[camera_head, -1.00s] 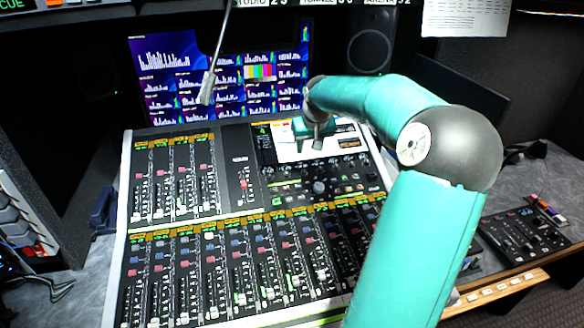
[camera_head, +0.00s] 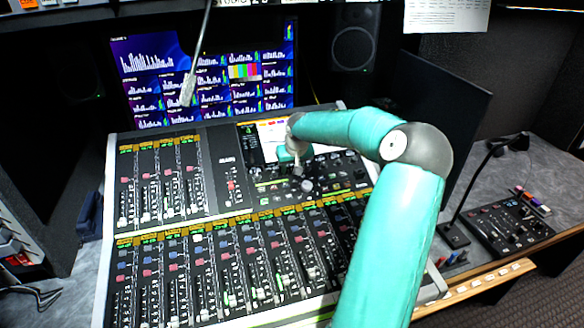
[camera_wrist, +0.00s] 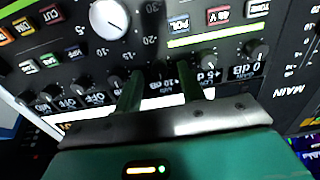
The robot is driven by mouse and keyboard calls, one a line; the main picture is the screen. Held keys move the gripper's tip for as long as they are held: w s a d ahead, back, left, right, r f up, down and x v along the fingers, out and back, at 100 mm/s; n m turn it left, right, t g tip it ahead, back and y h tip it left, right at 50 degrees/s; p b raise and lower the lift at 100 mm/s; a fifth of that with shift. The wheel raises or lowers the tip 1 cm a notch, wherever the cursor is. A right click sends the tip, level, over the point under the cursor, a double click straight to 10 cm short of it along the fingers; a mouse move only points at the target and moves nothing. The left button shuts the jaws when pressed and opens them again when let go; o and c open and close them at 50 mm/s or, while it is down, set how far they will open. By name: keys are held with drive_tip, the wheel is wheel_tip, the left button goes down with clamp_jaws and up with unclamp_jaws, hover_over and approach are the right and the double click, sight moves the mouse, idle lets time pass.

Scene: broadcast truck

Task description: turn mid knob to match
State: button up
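The mixing console (camera_head: 222,160) fills the middle of the head view. A row of small dark knobs runs below its screen; in the wrist view I see the knobs at right (camera_wrist: 208,60) and far right (camera_wrist: 257,48), with white pointer marks and dB readouts. I cannot tell for sure which is the mid knob or which setting it has to match. My gripper (camera_wrist: 160,75) has its two fingers apart, at the middle of this row. Whether they touch a knob there is hidden. In the head view my gripper (camera_head: 298,160) is small, at the screen's lower edge.
A larger pale dial (camera_wrist: 110,18) and lit buttons (camera_wrist: 218,15) lie beyond the knob row. Faders fill the console's front. A boom microphone (camera_head: 188,88) hangs at left, a monitor (camera_head: 245,75) stands behind, and a smaller control panel (camera_head: 510,225) sits at right.

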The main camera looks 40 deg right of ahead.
drive_tip(key=shift+f, duration=0.2)
drive_tip(key=shift+c, duration=0.2)
clamp_jaws()
drive_tip(key=n, duration=0.6)
drive_tip(key=shift+w, duration=0.1)
drive_tip(key=n, duration=0.5)
drive_tip(key=shift+a+n, duration=0.1)
drive_tip(key=shift+n, duration=0.3)
idle(0.4)
